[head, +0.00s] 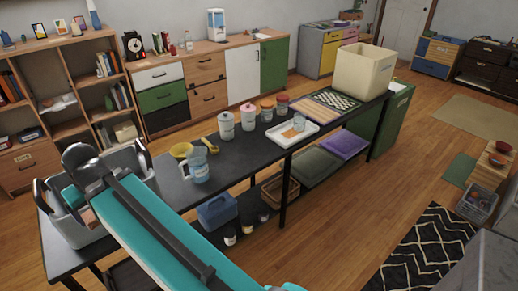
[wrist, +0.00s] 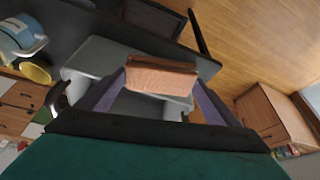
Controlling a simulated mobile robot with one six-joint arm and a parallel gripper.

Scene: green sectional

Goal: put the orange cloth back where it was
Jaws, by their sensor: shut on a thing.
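The orange cloth (wrist: 160,80) is a folded, flat-edged bundle in the wrist view. My gripper (wrist: 161,70) is shut on it, with a purple-grey finger on each side. Below it in the wrist view is the grey caddy (wrist: 98,58). I cannot tell whether the cloth touches the caddy.
A lower shelf holds a blue box (head: 217,211) and cushions.

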